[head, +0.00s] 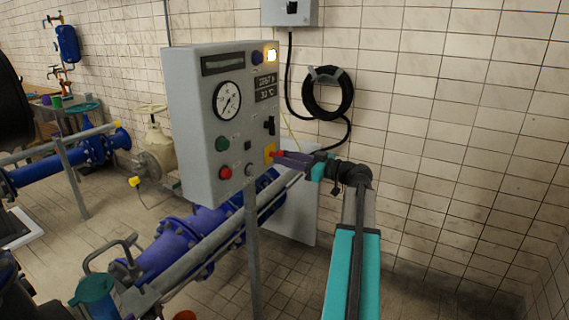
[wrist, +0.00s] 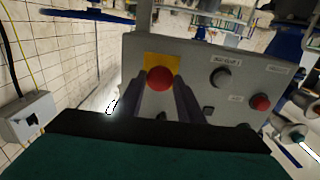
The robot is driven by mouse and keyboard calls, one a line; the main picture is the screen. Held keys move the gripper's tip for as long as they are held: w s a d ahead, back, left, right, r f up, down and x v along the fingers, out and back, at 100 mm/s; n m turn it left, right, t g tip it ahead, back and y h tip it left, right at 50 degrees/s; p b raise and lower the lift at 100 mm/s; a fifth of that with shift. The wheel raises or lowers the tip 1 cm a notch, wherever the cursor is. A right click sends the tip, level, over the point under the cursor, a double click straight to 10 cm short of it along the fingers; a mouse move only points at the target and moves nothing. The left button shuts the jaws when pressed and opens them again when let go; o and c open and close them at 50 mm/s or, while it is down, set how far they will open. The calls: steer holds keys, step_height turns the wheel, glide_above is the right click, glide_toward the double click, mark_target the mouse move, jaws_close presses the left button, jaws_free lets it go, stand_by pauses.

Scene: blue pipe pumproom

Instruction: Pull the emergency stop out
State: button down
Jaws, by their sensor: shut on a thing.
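The emergency stop is a round red mushroom button on a yellow plate (wrist: 162,62) at the lower right of the grey control box (head: 200,130). The red button (wrist: 160,79) shows in the wrist view between the two fingers. My gripper (head: 281,154) reaches the button from the right in the head view, and its fingers are shut on the button. In the head view the fingers hide most of the button. I cannot tell whether the button is pressed in or out.
The box also carries a green button (head: 222,144), another red button (head: 225,173), a black knob (wrist: 220,77), a dial gauge (head: 227,100) and a lit lamp (head: 271,55). A coiled black hose (head: 327,93) hangs on the tiled wall. Blue pipes (head: 170,245) run below the box.

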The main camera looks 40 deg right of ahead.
steer(key=shift+s+f, duration=0.15)
steer(key=c, duration=1.6)
jaws_free()
steer(key=shift+c, duration=0.2)
steer(key=o, duration=0.4)
steer(key=shift+s+d, duration=0.1)
steer(key=shift+s, duration=0.1)
steer(key=shift+w, duration=0.1)
steer(key=b+v, duration=0.3)
steer(key=v, duration=1)
steer(key=shift+s+d, duration=0.1)
steer(key=shift+s, duration=0.3)
